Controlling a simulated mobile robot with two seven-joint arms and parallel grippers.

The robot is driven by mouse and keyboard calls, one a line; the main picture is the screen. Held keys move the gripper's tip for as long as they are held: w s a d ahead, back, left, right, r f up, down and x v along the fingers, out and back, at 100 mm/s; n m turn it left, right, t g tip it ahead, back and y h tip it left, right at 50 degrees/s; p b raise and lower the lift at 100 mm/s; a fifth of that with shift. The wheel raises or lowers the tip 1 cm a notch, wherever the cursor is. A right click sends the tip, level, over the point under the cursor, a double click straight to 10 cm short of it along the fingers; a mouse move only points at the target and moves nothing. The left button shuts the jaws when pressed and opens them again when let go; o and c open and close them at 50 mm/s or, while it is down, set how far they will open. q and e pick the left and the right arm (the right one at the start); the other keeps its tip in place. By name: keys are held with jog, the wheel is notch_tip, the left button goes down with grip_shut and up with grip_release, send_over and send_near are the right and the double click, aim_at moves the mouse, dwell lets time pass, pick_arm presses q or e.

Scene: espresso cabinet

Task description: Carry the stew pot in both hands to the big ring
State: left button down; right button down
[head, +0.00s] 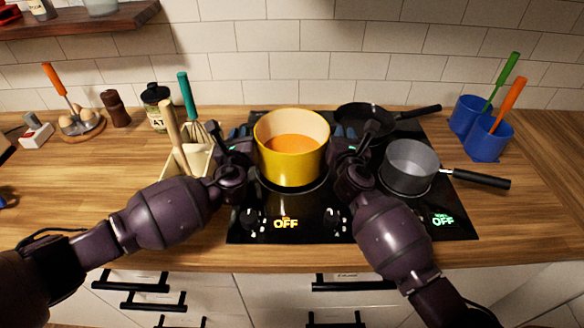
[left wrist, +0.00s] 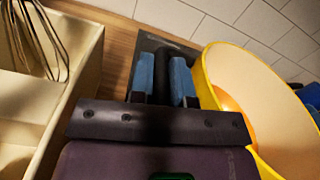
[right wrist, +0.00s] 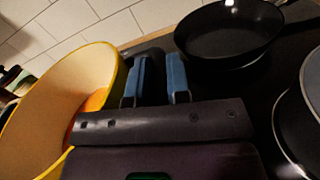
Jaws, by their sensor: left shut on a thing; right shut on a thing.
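The yellow stew pot (head: 290,163), with orange stew inside, is upright at the left-middle of the black cooktop (head: 390,222). My left gripper (head: 241,133) is shut at its left side, and the left wrist view shows the blue fingers (left wrist: 163,78) either side of a dark handle. My right gripper (head: 345,134) is shut at its right side; its blue fingers (right wrist: 158,78) also show beside the pot wall (right wrist: 95,70). A cooking ring (head: 292,189) partly shows below the pot's front edge; the pot hides the rest. I cannot tell whether the pot touches the glass.
A dark frying pan (head: 352,113) stands at the back right of the cooktop, and a grey saucepan (head: 410,165) at the front right, close to my right arm. A cream utensil box (head: 190,165) stands close to my left gripper. Blue cups (head: 487,142) stand farther right.

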pick_arm(q)
jog(key=shift+f+b, duration=0.55)
jog(key=shift+f, duration=0.1)
pick_arm(e)
jog(key=shift+f, duration=0.65)
pick_arm(q)
jog(key=c, duration=1.5)
grip_release()
jog(key=shift+f, duration=0.1)
pick_arm(e)
jog(key=c, duration=1.5)
grip_release()
jog(key=shift+f, duration=0.1)
pick_arm(q)
jog(key=o, duration=0.4)
pick_arm(e)
jog(key=o, duration=0.4)
pick_arm(q)
jog(key=s, duration=1.2)
pick_arm(e)
jog(key=s, duration=1.2)
jog(key=shift+s, duration=0.1)
